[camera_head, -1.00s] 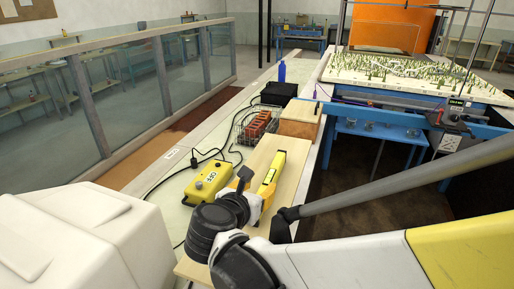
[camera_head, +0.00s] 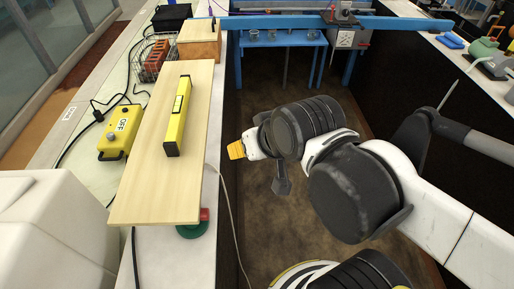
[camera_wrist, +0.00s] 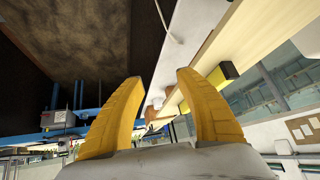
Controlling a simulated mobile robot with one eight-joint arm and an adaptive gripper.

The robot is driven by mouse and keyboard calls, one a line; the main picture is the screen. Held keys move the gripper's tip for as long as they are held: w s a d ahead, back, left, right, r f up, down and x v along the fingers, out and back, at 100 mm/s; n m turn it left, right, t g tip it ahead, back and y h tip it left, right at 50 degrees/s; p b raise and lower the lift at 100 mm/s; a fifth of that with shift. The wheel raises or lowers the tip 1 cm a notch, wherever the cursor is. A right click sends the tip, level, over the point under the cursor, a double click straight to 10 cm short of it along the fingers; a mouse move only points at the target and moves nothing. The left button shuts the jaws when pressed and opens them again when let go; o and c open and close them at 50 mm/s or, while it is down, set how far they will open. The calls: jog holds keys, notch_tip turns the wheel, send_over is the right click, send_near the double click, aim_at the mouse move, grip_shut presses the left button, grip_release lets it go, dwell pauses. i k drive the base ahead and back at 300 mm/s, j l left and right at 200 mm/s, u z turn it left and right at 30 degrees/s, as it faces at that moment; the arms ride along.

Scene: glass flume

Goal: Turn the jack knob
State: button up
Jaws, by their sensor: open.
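A wooden board (camera_head: 140,190) lies on the left bench with a yellow spirit level (camera_head: 178,115) on it. Under its near right corner, a green round part (camera_head: 192,231) with a red piece (camera_head: 204,214) sticks out; it may be the jack and its knob, mostly hidden by the board. My gripper (camera_head: 237,150) is right of the board, over the gap between the benches, apart from everything. In the wrist view, its yellow fingers (camera_wrist: 158,80) are spread with nothing between them. The board (camera_wrist: 260,30) and level (camera_wrist: 219,78) appear beyond the right finger.
A yellow control box (camera_head: 118,140) with a cable sits left of the board. A wire basket (camera_head: 152,60) and a wooden block (camera_head: 198,42) stand behind it. A pale cable (camera_head: 232,210) hangs beside the bench. A blue beam (camera_head: 280,22) crosses the back of the open gap.

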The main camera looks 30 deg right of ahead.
aim_at(205, 212)
jog(key=u, duration=0.9)
